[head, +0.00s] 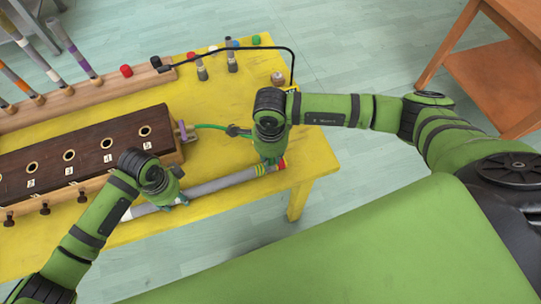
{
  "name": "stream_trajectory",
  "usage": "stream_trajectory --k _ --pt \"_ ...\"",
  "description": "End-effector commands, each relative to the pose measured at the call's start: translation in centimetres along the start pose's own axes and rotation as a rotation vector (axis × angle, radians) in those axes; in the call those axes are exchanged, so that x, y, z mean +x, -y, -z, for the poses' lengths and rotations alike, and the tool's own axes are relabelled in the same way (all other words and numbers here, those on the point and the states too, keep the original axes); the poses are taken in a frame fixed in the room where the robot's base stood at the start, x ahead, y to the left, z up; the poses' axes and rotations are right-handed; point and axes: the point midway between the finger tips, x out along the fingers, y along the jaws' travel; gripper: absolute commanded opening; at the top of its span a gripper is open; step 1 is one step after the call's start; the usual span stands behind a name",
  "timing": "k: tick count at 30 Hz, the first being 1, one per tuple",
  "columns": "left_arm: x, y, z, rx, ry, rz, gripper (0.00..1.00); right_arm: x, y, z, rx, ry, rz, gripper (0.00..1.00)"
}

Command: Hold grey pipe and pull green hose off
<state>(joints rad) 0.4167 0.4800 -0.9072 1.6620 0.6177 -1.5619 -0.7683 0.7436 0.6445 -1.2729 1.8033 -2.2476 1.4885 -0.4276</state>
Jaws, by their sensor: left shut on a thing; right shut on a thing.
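The long grey pipe (222,183) lies slantwise along the yellow table's near edge, with yellow, green and red at its right end. My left gripper (177,202) is shut on the pipe near its middle. The green hose (212,127) runs from a grey-purple fitting on the dark wooden box, through a black piece, and passes behind my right wrist. My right gripper (271,164) is shut at the coloured right end of the pipe, apparently on the hose's end there. My wrist hides the hose's last stretch, so I cannot tell how it joins the pipe.
The dark wooden box (90,149) with several ringed holes fills the table's left. A wooden rack (85,93) with coloured tubes stands behind it. Small caps and a thin black bent rod are at the back. The yellow table (312,158) ends just right of my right gripper.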

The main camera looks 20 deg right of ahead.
Motion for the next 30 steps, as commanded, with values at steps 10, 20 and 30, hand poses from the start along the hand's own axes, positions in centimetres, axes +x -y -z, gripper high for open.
stream_trajectory --k 10,20,30 --pt "0.1 -0.1 0.0 0.001 0.002 -0.004 0.05 -1.1 0.1 0.0 0.0 0.0 0.002 0.0" --pt "0.1 -0.1 0.0 0.001 0.002 -0.003 0.05 -1.9 0.0 0.0 0.0 0.0 0.0 0.0" --pt "0.1 -0.1 0.0 0.001 0.001 -0.003 0.05 -2.0 0.0 0.0 0.0 0.001 0.001 0.0"
